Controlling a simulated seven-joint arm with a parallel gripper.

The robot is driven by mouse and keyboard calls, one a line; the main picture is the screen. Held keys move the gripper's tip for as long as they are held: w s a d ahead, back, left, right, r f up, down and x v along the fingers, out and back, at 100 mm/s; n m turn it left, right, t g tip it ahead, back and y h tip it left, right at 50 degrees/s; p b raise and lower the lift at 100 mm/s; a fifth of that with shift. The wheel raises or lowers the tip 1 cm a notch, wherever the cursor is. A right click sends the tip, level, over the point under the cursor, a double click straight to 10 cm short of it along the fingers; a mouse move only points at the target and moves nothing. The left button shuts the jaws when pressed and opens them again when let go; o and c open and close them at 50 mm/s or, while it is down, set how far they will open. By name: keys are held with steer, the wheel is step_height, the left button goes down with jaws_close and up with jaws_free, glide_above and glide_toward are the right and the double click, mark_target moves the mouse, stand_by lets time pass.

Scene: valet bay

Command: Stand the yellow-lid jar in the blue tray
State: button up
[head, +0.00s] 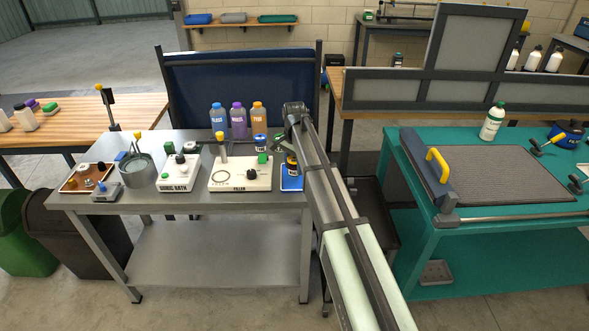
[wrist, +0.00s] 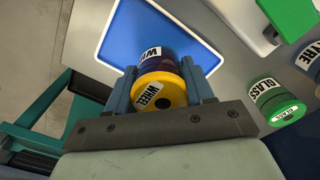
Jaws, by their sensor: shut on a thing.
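The yellow-lid jar (wrist: 160,92) is dark-bodied with a white label reading "WHEEL". My gripper (wrist: 163,78) is shut on it, one finger on each side. In the wrist view the jar overlaps the lower part of the blue tray (wrist: 132,30), which has a white rim. In the head view the blue tray (head: 290,184) lies at the right end of the grey metal bench, and the jar (head: 292,165) shows over it, partly hidden by my arm. The jar looks roughly upright. I cannot tell whether its base touches the tray.
A green-lid jar labelled "GLASS" (wrist: 277,103) stands near the tray. A white filler station (head: 240,175) is just left of the tray. The rest of the tray's visible floor is bare.

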steer(key=shift+f, duration=0.9)
steer(key=shift+f, duration=0.1)
steer(key=o, duration=1.1)
step_height(320, 180, up, 12)
steer(key=shift+r, duration=0.1)
